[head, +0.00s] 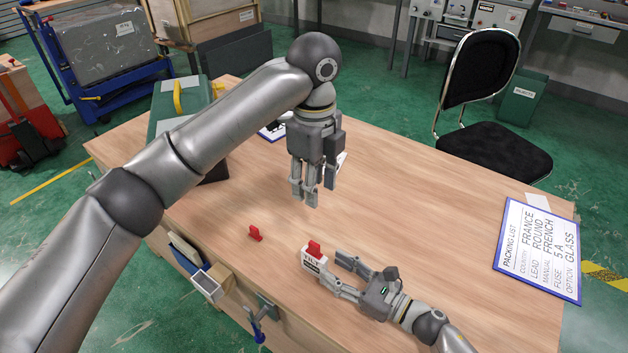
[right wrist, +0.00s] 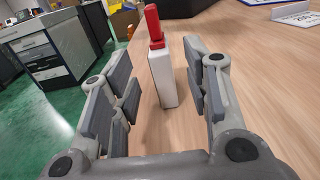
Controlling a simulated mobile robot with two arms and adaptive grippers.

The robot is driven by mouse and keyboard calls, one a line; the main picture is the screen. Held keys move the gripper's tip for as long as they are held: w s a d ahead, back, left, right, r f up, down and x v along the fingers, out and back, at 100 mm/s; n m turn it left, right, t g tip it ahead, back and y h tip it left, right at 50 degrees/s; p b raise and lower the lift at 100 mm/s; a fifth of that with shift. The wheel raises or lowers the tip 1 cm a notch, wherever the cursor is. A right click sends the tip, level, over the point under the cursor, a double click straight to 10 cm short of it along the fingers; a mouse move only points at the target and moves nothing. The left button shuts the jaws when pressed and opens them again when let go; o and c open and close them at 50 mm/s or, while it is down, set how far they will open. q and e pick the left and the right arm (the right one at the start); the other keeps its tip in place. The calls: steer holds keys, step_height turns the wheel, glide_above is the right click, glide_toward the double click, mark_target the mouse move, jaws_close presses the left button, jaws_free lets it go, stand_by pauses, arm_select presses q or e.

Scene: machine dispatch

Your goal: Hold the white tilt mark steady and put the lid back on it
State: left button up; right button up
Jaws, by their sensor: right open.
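The white tilt mark (head: 313,267) stands upright near the front edge of the wooden table, with a red upright piece (head: 314,248) at its top. My right gripper (head: 334,268) lies low over the table and is open. In the right wrist view the white tilt mark (right wrist: 164,77) is between its fingers, with a gap on both sides. A second small red piece (head: 254,233) rests on the table to the left; I cannot tell which red piece is the lid. My left gripper (head: 308,198) points down above the table, behind the tilt mark; its finger opening is unclear.
A packing list board (head: 538,250) lies at the table's right edge. A green case (head: 178,108) with a yellow handle stands at the back left. A black chair (head: 492,150) is beyond the table. The table's middle right is clear.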

steer(key=v, duration=0.5)
steer(key=shift+s+d, duration=0.1)
steer(key=shift+d, duration=0.1)
steer(key=shift+r, duration=0.1)
